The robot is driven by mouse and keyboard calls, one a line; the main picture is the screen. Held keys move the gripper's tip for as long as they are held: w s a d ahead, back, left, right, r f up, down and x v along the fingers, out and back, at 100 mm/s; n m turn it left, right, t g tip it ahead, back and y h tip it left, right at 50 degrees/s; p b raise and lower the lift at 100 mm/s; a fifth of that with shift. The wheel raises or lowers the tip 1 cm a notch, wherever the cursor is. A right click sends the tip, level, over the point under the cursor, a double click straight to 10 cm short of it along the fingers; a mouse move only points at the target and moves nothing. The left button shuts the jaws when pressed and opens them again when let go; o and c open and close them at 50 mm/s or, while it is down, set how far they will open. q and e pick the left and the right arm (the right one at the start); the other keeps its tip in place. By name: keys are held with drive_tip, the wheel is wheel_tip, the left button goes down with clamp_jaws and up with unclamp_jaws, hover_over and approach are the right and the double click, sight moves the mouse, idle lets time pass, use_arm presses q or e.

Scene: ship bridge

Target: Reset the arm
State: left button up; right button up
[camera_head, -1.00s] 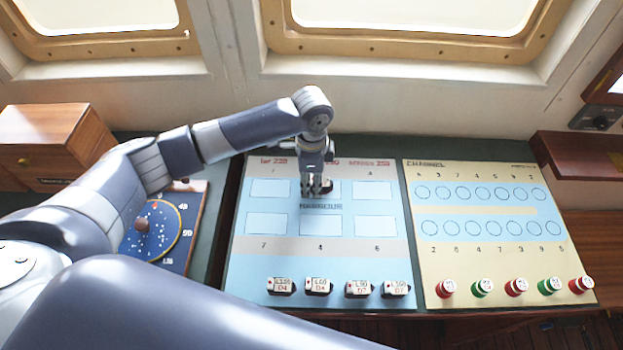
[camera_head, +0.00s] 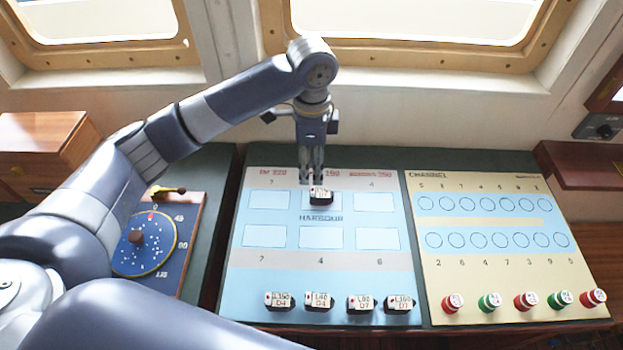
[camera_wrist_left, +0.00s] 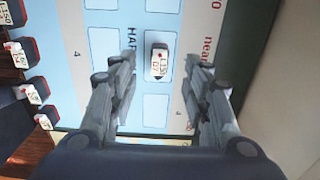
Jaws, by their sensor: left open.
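My left gripper (camera_head: 312,180) hangs fingers down above the blue harbour board (camera_head: 262,262), in the head view. Below its fingertips a small dark block with a white labelled top (camera_head: 320,196) sits on the upper middle slot of the board. In the left wrist view the fingers (camera_wrist_left: 162,75) are spread apart and empty, and the block (camera_wrist_left: 158,62) lies between and beyond them, on the board. A gap shows between the fingertips and the block. My right gripper is not in view.
Several labelled blocks (camera_head: 319,301) stand in a row along the board's front. To the right is a cream channel board (camera_head: 480,290) with red and green pieces (camera_head: 525,301). A blue dial panel (camera_head: 165,240) and wooden box (camera_head: 45,150) are at the left. Windows are behind.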

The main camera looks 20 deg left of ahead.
use_arm(q)
drive_tip(key=shift+r, duration=0.75)
